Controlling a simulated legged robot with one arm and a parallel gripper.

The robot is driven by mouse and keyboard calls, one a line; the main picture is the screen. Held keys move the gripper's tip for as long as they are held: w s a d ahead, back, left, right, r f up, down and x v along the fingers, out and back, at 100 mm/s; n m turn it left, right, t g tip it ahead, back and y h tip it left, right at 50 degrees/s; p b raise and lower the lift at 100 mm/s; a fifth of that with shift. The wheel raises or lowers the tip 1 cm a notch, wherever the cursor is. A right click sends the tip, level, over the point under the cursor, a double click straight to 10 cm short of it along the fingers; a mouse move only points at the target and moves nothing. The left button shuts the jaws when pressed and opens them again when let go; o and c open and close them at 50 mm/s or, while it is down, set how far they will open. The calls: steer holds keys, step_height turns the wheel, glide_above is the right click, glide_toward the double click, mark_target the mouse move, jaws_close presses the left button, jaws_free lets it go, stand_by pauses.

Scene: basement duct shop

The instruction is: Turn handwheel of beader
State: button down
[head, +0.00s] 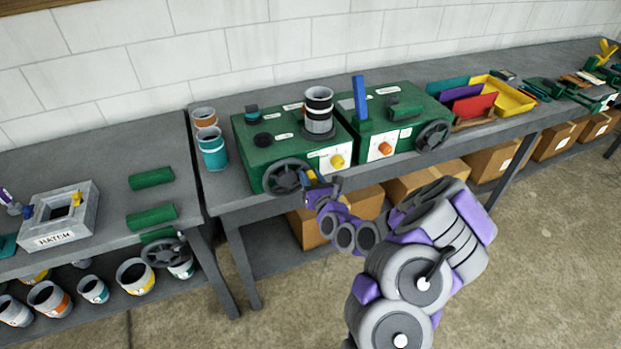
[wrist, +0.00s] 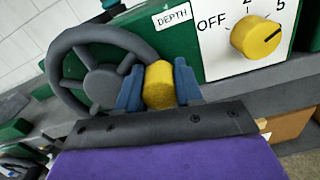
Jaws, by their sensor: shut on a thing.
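A dark grey spoked handwheel (head: 287,177) is on the front of the left green machine (head: 258,152). In the wrist view the handwheel (wrist: 101,86) fills the upper left, and a label reading DEPTH is beside it. My gripper (head: 311,178) is at the wheel's right side. In the wrist view its blue fingers (wrist: 158,88) are shut on a yellow grip (wrist: 158,84) at the wheel's right rim. How the grip joins the rim is hidden. A yellow dial knob (head: 337,160) is right of the wheel; the dial (wrist: 257,37) is marked OFF at its left.
A second green machine (head: 400,122) with an orange knob and another handwheel (head: 433,135) stands to the right. Coloured trays (head: 500,94) are further right. A loose handwheel (head: 164,252) lies by the left bench. Cardboard boxes (head: 305,230) sit under the bench.

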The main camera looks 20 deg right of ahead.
steer(key=c, duration=1)
jaws_free()
steer(key=shift+f, duration=0.25)
steer(key=shift+r, duration=0.1)
steer(key=s+p, duration=0.3)
steer(key=s, duration=0.3)
steer(key=shift+s+r, duration=0.1)
steer(key=shift+r, duration=0.05)
steer(key=shift+s+d+p, duration=0.15)
steer(key=shift+s+p, duration=0.3)
steer(key=shift+p, duration=0.65)
steer(key=shift+s+f+p, duration=0.2)
steer(key=shift+s+p, duration=3.8)
steer(key=shift+s, duration=1.15)
